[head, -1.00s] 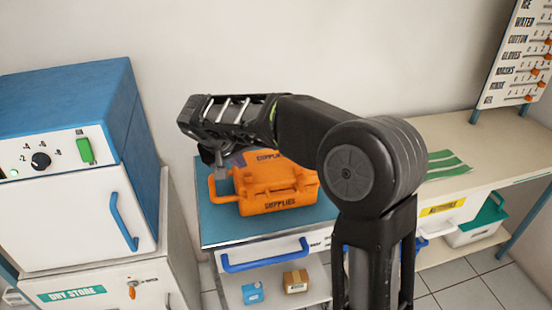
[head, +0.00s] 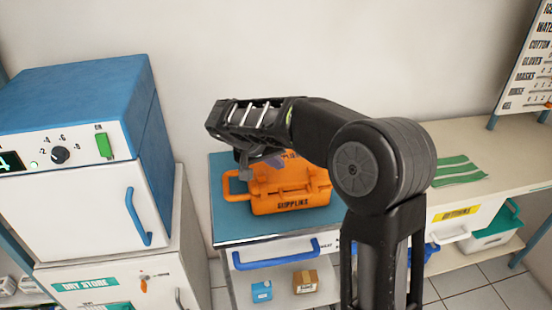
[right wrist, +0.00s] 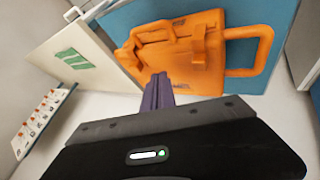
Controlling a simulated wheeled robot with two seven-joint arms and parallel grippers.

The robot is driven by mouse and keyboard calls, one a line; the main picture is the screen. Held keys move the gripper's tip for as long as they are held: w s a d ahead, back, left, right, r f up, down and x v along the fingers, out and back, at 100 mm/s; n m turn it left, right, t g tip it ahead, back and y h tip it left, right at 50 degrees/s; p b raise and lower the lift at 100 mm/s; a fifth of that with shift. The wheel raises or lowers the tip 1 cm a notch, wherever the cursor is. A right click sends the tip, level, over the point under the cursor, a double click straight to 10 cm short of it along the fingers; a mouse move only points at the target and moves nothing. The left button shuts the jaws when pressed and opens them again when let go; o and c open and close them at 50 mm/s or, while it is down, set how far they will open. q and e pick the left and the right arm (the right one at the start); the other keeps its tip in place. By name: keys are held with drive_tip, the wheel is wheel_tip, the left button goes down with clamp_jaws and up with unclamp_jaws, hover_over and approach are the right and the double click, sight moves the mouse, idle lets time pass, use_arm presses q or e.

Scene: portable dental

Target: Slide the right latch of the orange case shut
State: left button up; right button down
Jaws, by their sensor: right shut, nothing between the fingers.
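The orange case (head: 292,205) lies on the blue top of a small cart, with its handle on the left and a "SUPPLIES" label on its front. It also shows in the right wrist view (right wrist: 195,62). My right gripper (head: 272,160) is over the back part of the case in the head view and hides some of its top. In the right wrist view its purple fingers (right wrist: 158,92) are together and empty, beside the case's edge; I cannot tell whether they touch it. The right latch cannot be clearly made out. My left gripper is not in view.
The cart's blue top (head: 228,220) is bare around the case's front and left. A blue-and-white cabinet (head: 85,210) stands at the left. A cream counter (head: 475,145) with green strips is at the right. The wall is close behind.

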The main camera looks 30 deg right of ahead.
sight(313, 169)
drive_tip(key=p+x, duration=0.1)
drive_tip(key=x, duration=0.6)
drive_tip(key=shift+s+d+r+p, duration=0.15)
drive_tip(key=shift+s+d+p, duration=0.15)
drive_tip(key=shift+d, duration=0.3)
drive_tip(key=shift+s+d+r+p, duration=0.1)
drive_tip(key=shift+s+d+p, duration=0.2)
drive_tip(key=shift+d, duration=0.3)
drive_tip(key=shift+s+d+f, duration=0.1)
drive_tip(key=shift+d, duration=0.5)
drive_tip(key=d+b, duration=0.1)
drive_tip(key=s+d, duration=0.1)
drive_tip(key=shift+d+f+b, duration=0.2)
drive_tip(key=shift+d+b, duration=0.1)
drive_tip(key=shift+b, duration=0.1)
drive_tip(key=shift+s+d+r, duration=0.1)
drive_tip(key=shift+s+d, duration=0.05)
drive_tip(key=shift+d, duration=0.15)
drive_tip(key=shift+r, duration=0.1)
